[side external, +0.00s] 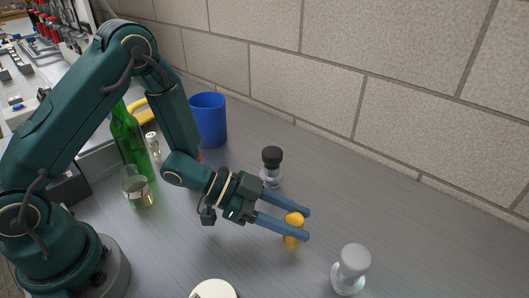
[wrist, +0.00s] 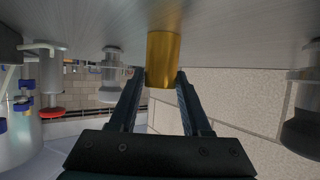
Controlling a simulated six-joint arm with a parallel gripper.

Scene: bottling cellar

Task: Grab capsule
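The capsule is a gold, roughly cylindrical piece (side external: 293,220) standing upright at bench level. It shows large in the wrist view (wrist: 163,58), at the fingertips. My gripper (side external: 307,224) is low over the bench, its two blue fingers level and on either side of the capsule. In the wrist view the fingertips (wrist: 162,74) lie very close to the capsule's two sides. I cannot tell whether they touch or press on it. The near finger hides part of the capsule in the side view.
A black-capped clear bottle (side external: 271,167) stands behind my gripper, and a clear, grey-topped one (side external: 350,269) to the front right. A white round item (side external: 214,290) is at the front. A blue cup (side external: 208,119), green bottle (side external: 130,140) and glass jug (side external: 138,188) stand left. Bench right of the gripper is clear.

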